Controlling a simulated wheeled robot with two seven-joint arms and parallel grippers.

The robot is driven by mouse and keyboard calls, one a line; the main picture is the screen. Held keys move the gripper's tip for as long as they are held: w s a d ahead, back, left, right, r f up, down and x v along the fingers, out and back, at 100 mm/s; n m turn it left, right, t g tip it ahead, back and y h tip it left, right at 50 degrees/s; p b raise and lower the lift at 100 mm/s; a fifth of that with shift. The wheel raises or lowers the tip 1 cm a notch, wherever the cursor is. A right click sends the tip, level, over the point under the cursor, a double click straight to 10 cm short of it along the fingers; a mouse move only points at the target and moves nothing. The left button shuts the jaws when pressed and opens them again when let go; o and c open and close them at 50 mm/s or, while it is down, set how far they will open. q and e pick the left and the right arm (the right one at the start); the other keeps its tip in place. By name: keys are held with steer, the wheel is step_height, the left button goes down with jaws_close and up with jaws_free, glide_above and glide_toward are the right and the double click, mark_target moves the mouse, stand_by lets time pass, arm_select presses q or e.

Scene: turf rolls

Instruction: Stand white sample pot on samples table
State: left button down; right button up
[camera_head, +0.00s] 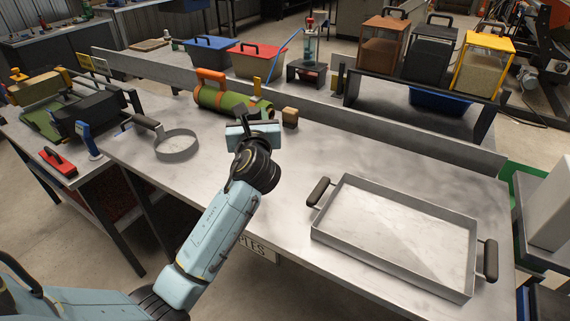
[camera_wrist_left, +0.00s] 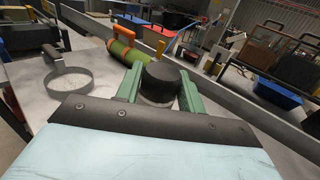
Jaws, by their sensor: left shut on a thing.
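My left gripper (camera_head: 254,124) is above the grey samples table (camera_head: 295,170), whose front label is partly hidden by my arm. In the left wrist view its green fingers (camera_wrist_left: 160,90) are shut on a small pot (camera_wrist_left: 157,101) with a pale body and a wide black lid. The pot's lower part is hidden behind the gripper body, so I cannot tell if it touches the table. In the head view I cannot make out the pot at the gripper. My right gripper is not in view.
A round pan (camera_head: 177,146) lies left and a handled tray (camera_head: 395,225) right on the table. Bare tabletop lies between pan and tray.

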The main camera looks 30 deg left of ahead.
arm_select(q)
step_height(320, 180, down, 6)
steer(key=shift+w+a+r+b, duration=0.15)
steer(key=shift+r+b, duration=0.1)
steer(key=shift+b, duration=0.7)
step_height(320, 180, down, 4)
steer(key=shift+r+b, duration=0.1)
steer(key=shift+b, duration=0.7)
steer(key=shift+f, duration=0.35)
steer(key=shift+r, duration=0.1)
steer(key=c, duration=0.9)
jaws_free()
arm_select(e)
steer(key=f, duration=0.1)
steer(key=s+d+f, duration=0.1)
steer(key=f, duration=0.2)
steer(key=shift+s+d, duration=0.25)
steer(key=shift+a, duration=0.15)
